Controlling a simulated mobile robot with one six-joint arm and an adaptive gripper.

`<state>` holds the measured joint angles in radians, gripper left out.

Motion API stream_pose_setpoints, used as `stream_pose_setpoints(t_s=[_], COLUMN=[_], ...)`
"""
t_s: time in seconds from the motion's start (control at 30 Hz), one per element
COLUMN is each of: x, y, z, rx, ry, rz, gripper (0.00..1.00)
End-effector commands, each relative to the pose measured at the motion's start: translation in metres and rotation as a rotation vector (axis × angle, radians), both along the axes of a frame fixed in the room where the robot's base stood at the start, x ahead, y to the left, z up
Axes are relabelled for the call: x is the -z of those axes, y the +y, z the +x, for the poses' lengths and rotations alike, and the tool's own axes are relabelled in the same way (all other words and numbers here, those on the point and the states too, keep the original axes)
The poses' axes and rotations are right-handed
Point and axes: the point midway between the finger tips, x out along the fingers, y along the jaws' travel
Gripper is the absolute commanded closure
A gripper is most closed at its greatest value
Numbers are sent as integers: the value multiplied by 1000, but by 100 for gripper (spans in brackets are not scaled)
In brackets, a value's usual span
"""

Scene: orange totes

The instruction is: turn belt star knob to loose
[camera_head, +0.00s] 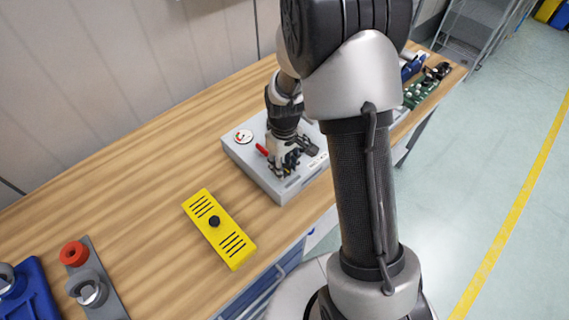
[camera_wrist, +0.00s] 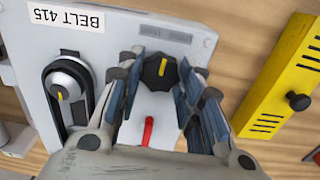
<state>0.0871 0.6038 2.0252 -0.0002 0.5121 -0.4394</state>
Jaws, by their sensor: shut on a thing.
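The belt unit is a light grey box (camera_head: 238,155) on the wooden bench. In the wrist view its face (camera_wrist: 110,30) carries a label reading BELT 415. A black star knob with a yellow pointer mark (camera_wrist: 160,70) sits on that face. My gripper (camera_wrist: 157,88) has its blue-padded fingers on both sides of the knob and is shut on it. In the head view my gripper (camera_head: 285,165) is down at the box and hides the knob. The yellow mark points toward the top of the wrist view, tilted slightly right.
A red lever (camera_wrist: 147,131) and a silver-black dial (camera_wrist: 68,86) are close to my fingers. A gauge (camera_head: 243,136) is on the box. A yellow slotted cover with a black knob (camera_head: 232,243) lies left of it. Bare bench (camera_head: 130,190) stretches further left.

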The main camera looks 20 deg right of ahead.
Motion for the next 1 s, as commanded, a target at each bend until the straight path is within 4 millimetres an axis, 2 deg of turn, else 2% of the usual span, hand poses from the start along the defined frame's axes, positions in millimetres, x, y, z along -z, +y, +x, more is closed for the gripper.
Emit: stream_pose_setpoints(t_s=[0.63, 0.67, 1.0], x=[-1, -1, 0], y=[1, 1, 0], z=[1, 1, 0], rx=[-58, -58, -56], ry=[-3, -2, 0], rz=[0, 0, 0], gripper=[90, 66, 44])
